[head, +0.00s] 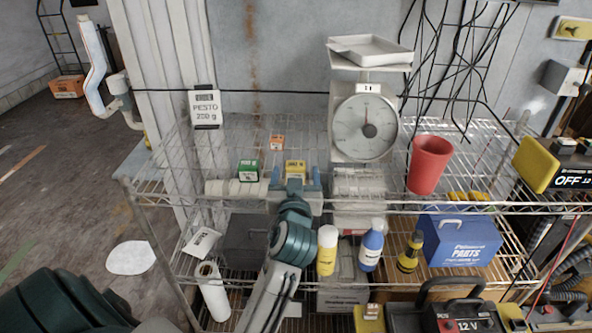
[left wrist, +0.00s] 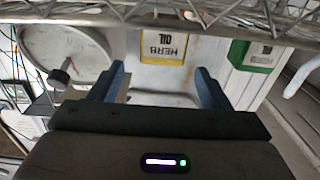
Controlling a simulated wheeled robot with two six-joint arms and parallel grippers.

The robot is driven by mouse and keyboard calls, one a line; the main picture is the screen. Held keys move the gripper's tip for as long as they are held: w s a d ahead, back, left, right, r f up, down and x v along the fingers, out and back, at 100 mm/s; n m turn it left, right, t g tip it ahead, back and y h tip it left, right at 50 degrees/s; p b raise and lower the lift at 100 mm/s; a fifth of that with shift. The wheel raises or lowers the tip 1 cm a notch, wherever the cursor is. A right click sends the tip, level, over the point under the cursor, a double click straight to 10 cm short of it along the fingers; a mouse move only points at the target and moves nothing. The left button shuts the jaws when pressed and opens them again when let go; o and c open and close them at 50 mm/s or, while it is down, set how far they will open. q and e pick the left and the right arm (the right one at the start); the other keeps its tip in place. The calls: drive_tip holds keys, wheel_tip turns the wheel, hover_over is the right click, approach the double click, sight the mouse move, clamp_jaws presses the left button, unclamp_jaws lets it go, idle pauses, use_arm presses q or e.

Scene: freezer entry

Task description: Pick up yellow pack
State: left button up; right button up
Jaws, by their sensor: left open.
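In the left wrist view the gap between the fingers (left wrist: 162,85) is empty, and the pack is just beyond the fingertips, roughly in line with the gap. The pack's lower part is hidden by the gripper in the head view. My right gripper is not in view.
A green pack (head: 249,170) stands close to the left of the yellow one. A small orange pack (head: 277,143) is farther back. The dial scale (head: 366,128) is behind at right, then a red cup (head: 429,163). Bottles and a blue parts box (head: 462,242) are lower down.

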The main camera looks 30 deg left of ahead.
sight(296, 161)
use_arm(q)
drive_tip(key=shift+w+a, duration=0.4)
drive_tip(key=shift+w, duration=0.1)
drive_tip(key=shift+f+p+x, duration=0.15)
drive_tip(key=shift+p+x, duration=0.3)
drive_tip(key=shift+x, duration=0.8)
drive_tip(key=shift+f+p+x, duration=0.2)
drive_tip(key=shift+p+x, duration=0.2)
drive_tip(key=shift+x, duration=0.8)
drive_tip(key=c, duration=1.1)
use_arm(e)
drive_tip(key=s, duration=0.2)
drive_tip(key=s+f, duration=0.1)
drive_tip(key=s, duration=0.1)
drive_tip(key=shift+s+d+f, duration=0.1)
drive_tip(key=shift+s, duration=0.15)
